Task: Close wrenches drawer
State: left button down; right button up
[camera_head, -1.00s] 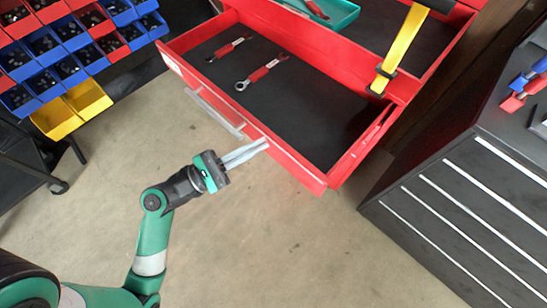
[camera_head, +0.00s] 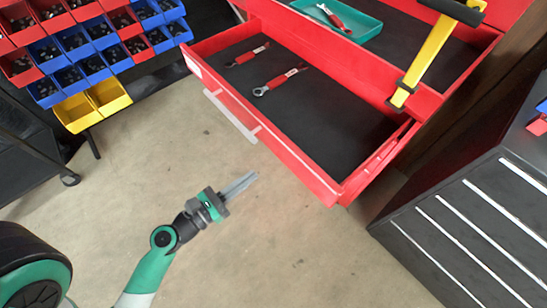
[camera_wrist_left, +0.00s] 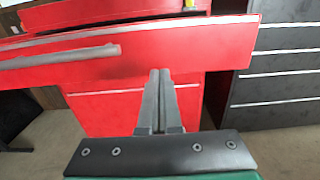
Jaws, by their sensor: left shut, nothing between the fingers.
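The red wrenches drawer (camera_head: 322,184) is pulled out in the head view, with two red-handled wrenches (camera_head: 272,84) on its black liner. A grey bar handle (camera_head: 231,116) runs along its front. My left gripper (camera_head: 253,176) is shut and empty, a little in front of the drawer front and apart from it, to the right of the handle. In the left wrist view the shut fingers (camera_wrist_left: 160,75) point at the drawer front (camera_wrist_left: 190,52), with the handle (camera_wrist_left: 60,58) to their left. My right gripper is not in view.
A dark cabinet (camera_head: 450,235) is at right. Small parts bins (camera_head: 75,45) hang at upper left. The floor in front is clear.

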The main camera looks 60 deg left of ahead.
aim_at(282, 153)
pick_arm(q)
jog(key=w, duration=0.2)
jog(key=w+p, duration=0.1)
jog(key=w, duration=0.5)
jog(key=shift+w+a+r, duration=0.1)
jog(key=shift+w+a, duration=0.05)
jog(key=shift+a, duration=0.25)
jog(key=shift+w, duration=0.4)
jog(key=shift+w+a, duration=0.1)
